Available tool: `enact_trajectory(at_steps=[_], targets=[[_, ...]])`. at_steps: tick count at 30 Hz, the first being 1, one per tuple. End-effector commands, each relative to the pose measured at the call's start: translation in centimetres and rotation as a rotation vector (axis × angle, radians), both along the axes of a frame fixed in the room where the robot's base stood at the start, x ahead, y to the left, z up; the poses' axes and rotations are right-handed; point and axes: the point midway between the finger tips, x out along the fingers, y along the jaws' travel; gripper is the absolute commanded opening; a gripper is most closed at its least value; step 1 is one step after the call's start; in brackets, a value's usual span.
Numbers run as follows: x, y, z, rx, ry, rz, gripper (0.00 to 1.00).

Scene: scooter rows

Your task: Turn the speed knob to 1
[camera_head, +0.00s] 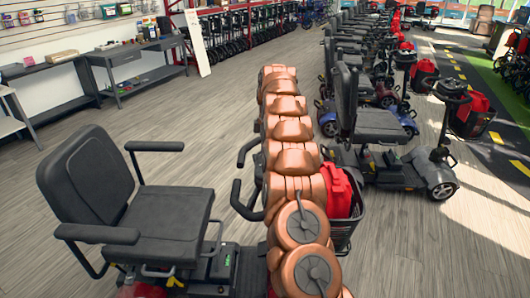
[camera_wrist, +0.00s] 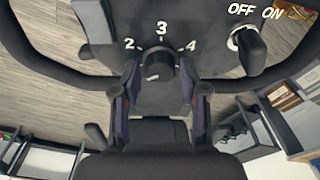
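The dark, round speed knob (camera_wrist: 158,66) sits on the scooter's black control panel (camera_wrist: 205,35) in the wrist view. White numbers 2, 3 and 4 arc above it, with 3 straight above; 1 is not visible. My gripper (camera_wrist: 159,75) has one finger on each side of the knob, with the fingertips close to its sides. The fingers look apart, with narrow gaps beside the knob; contact is not clear. I cannot tell which number the knob points to. In the head view my copper arm hides the gripper and the knob.
A key switch (camera_wrist: 247,48) marked OFF and ON is right of the knob. The black handlebar (camera_wrist: 62,75) loops around the panel. The scooter's seat (camera_head: 165,228) is left of my arm, and a red bag (camera_head: 336,190) is right. Another scooter (camera_head: 385,150) stands beyond.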

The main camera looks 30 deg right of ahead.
Motion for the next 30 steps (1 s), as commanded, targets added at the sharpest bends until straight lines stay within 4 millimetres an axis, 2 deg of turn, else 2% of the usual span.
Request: enact_trajectory(at_steps=[1, 3, 16, 30], targets=[[-0.02, -0.03, -0.01, 0.0, 0.0, -0.001, 0.52], [-0.03, -0.05, -0.03, 0.0, 0.0, -0.001, 0.59], [-0.06, -0.07, -0.03, -0.003, -0.004, -0.034, 0.59], [-0.15, 0.08, -0.06, -0.034, -0.049, -0.393, 0.59]])
